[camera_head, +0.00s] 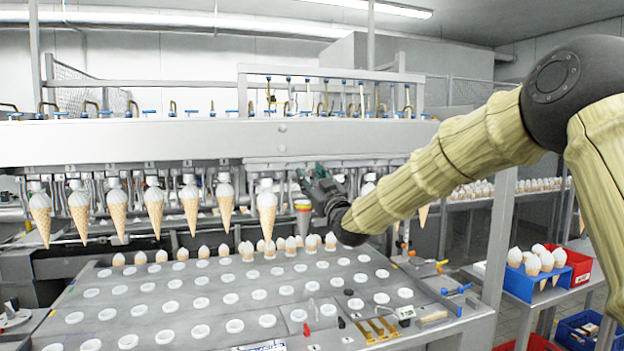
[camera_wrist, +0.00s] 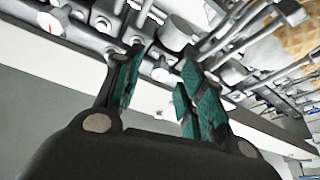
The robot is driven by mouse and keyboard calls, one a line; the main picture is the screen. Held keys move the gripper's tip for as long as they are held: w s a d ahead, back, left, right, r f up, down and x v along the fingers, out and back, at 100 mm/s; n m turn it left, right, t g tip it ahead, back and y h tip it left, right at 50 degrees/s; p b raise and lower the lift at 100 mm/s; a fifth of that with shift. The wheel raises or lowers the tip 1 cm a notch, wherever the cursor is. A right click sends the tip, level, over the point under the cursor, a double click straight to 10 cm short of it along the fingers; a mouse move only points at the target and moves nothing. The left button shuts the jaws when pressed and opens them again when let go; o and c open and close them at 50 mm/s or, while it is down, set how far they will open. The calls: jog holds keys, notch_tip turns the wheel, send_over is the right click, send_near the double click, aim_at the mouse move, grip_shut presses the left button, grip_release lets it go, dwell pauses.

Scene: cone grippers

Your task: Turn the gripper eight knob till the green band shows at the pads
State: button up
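My gripper (camera_head: 308,178) is up at the machine's row of hanging cone grippers, right of the middle in the head view. In the wrist view its two teal-padded fingers (camera_wrist: 163,62) are apart with nothing held between them. A small pale knob-like part (camera_wrist: 160,74) shows in the gap, beyond the fingers; I cannot tell whether it is the gripper eight knob. A banded grey cone (camera_head: 302,216) with a reddish band near its top hangs just below my gripper. No green band can be made out, and the pads there are too small to read.
Several ice-cream cones (camera_head: 190,205) hang in a row to the left. Below is a plate (camera_head: 215,300) with many holes, some holding cones. A pale knob with a red mark (camera_wrist: 50,22) is at the wrist view's upper left.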

jog(key=v, duration=1.2)
dwell(0.4)
jog(key=shift+f, duration=0.1)
